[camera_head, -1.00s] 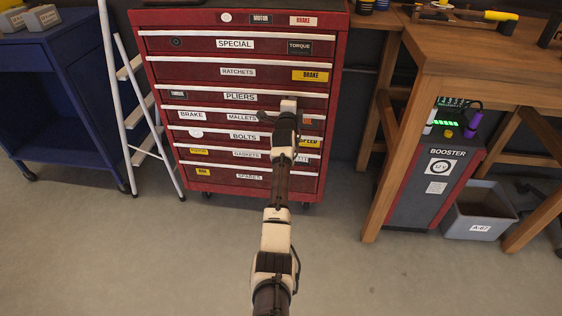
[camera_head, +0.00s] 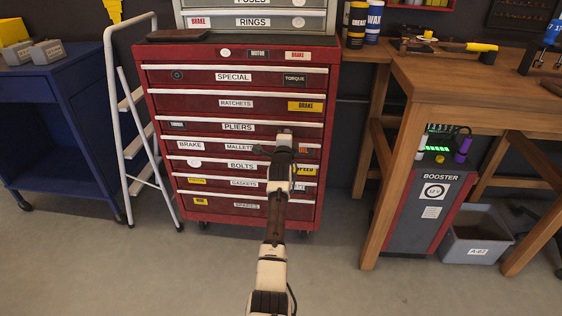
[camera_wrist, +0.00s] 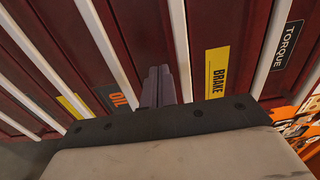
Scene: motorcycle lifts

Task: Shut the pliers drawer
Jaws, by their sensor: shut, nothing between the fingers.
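The pliers drawer (camera_head: 238,127) is the third drawer down in the red tool cabinet (camera_head: 316,220), with a white strip along its top edge. Its front looks about level with its neighbours; a small gap cannot be told. My gripper (camera_head: 259,150) is at the right half of the cabinet, low on the pliers drawer by the mallets label. In the wrist view my shut, empty fingers (camera_wrist: 156,82) point at the pliers drawer front (camera_wrist: 138,30), between the BRAKE and OIL labels. Whether they touch it cannot be told.
The ratchets drawer (camera_head: 236,103) is above and the mallets drawer (camera_head: 240,147) below, both looking closed. A white stepladder (camera_head: 118,120) and blue cart (camera_head: 45,125) stand left. A wooden workbench (camera_head: 440,90) and booster unit (camera_head: 425,215) stand right. The floor in front is clear.

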